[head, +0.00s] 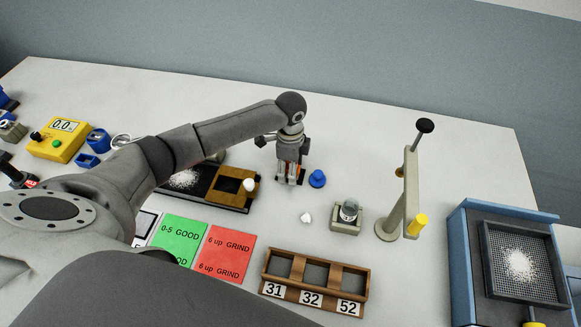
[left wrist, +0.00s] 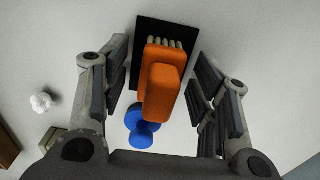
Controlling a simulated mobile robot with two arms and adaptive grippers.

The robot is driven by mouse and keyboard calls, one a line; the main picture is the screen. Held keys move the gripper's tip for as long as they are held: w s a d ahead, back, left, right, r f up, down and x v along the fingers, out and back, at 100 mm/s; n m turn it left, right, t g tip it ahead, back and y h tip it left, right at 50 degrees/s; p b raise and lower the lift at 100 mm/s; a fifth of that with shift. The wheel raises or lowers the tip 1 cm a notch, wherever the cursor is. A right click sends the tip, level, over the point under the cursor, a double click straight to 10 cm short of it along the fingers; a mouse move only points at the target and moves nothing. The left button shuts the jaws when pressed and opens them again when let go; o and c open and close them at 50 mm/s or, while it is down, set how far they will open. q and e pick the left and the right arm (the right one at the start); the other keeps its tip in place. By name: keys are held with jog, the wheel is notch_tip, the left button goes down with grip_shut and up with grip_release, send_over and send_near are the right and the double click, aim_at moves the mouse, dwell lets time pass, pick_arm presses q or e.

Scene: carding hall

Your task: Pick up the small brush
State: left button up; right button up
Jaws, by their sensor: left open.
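The small brush (left wrist: 163,88) has an orange handle and a row of pale bristles. In the left wrist view it lies over a black pad (left wrist: 148,34). My left gripper (left wrist: 160,95) is open above it, with one finger on each side and gaps between fingers and handle. In the head view my left gripper (head: 289,178) points down at the table, and it hides most of the brush. My right gripper does not show.
A blue knobbed piece (head: 317,178) stands close beside the gripper, also seen near the handle in the left wrist view (left wrist: 142,128).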

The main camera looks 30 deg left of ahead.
pick_arm(q)
jog(key=c, duration=1.1)
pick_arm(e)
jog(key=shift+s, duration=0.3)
pick_arm(q)
jog(key=shift+r, duration=0.2)
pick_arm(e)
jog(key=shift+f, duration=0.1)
pick_arm(q)
jog(key=shift+r, duration=0.2)
notch_tip(320, 180, up, 2)
jog(key=shift+d+r+b, duration=0.1)
jog(key=shift+r+b, duration=0.15)
jog(key=shift+b, duration=0.65)
jog(key=s+d+r+b, duration=0.2)
jog(key=s+d+r, duration=0.7)
jog(key=s, duration=0.1)
jog(key=shift+d+r, duration=0.35)
jog(key=shift+r, duration=0.05)
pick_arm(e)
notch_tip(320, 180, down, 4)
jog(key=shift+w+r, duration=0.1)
